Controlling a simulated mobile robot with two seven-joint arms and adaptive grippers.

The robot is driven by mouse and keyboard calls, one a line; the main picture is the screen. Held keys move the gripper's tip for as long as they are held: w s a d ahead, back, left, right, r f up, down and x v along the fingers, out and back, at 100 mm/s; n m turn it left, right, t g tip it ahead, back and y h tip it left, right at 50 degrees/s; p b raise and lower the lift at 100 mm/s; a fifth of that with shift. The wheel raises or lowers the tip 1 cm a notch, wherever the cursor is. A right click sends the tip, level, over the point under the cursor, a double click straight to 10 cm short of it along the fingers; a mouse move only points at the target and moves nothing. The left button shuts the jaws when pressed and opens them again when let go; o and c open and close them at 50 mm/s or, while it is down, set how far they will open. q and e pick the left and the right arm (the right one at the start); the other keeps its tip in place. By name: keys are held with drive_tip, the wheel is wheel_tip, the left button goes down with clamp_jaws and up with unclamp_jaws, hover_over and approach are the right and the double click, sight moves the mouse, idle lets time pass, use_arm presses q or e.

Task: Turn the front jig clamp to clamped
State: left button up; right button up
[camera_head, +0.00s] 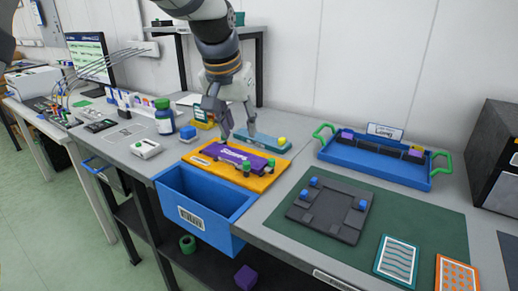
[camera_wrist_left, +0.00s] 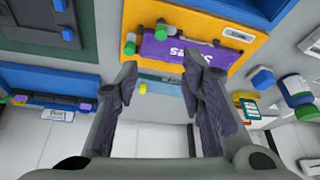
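An orange board (camera_head: 259,183) on the bench carries a purple plate (camera_head: 232,156) with white lettering. Small clamp-like parts with green knobs (camera_head: 246,168) stand at the plate's right end; I cannot tell their settings. The plate also shows in the left wrist view (camera_wrist_left: 185,52), with green-topped parts (camera_wrist_left: 130,47) at its left end. A dark grey square fixture (camera_head: 330,207) with blue knobs lies on the green mat. My left gripper (camera_head: 238,134) is open and empty, over the back of the orange board; its spread fingers show in the left wrist view (camera_wrist_left: 160,72). My right gripper is out of view.
A teal strip with a yellow knob (camera_head: 282,141) lies behind the orange board. A blue open bin (camera_head: 205,228) is at the front edge. A blue tray (camera_head: 380,173) with green handles stands back right.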

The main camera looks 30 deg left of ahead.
sight(246, 163)
use_arm(q)
drive_tip(key=x, duration=0.7)
drive_tip(key=s+x, duration=0.1)
drive_tip(key=x, duration=0.3)
drive_tip(key=shift+f, duration=0.3)
clamp_jaws()
